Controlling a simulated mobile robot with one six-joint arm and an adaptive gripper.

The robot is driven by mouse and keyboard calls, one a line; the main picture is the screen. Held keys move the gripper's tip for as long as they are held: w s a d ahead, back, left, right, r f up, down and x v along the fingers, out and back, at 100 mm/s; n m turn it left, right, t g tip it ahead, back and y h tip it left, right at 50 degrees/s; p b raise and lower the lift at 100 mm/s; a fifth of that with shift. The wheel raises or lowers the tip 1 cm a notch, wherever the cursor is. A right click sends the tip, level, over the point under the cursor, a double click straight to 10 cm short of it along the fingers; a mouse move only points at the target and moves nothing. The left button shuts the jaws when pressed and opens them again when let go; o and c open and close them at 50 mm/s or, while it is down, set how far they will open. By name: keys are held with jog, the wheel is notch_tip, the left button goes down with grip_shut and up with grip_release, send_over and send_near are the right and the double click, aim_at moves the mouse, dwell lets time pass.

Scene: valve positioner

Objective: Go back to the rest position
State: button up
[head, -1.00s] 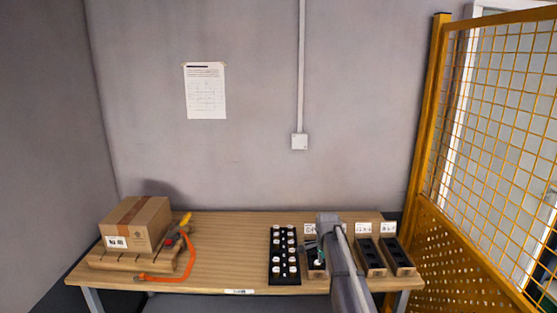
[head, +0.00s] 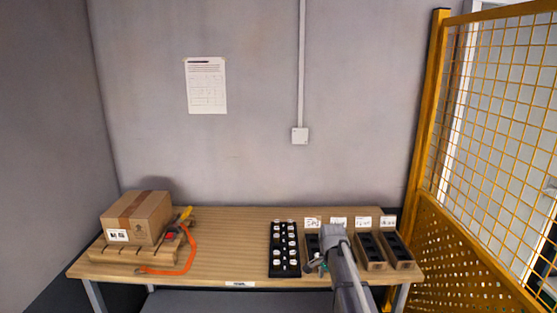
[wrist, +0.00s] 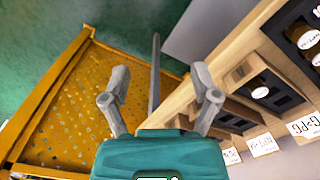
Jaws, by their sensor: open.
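My gripper (head: 316,264) is over the right part of the bench, near the front of the labelled wooden holders, partly hidden by my own arm in the head view. In the wrist view my gripper (wrist: 161,78) shows its two grey fingers spread apart with nothing between them. A wooden holder (wrist: 237,70) with dark slots lies to the right of the fingers there, apart from them.
A black tray (head: 276,272) with several white-topped pieces lies left of my gripper. A cardboard box (head: 136,218) and an orange strap (head: 188,258) are at the bench's left. A yellow mesh fence (head: 480,120) stands at the right. The bench middle (head: 228,240) is clear.

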jog(key=s+f+n+b, duration=0.3)
jog(key=s+f+n, duration=0.1)
jog(key=s, duration=0.7)
jog(key=s+f+n+b, duration=0.3)
jog(key=s+n, duration=0.4)
jog(key=s, duration=0.4)
jog(key=shift+d+f+b, duration=0.15)
jog(key=shift+f+b, duration=0.2)
jog(key=shift+b, duration=0.2)
jog(key=shift+s, duration=0.1)
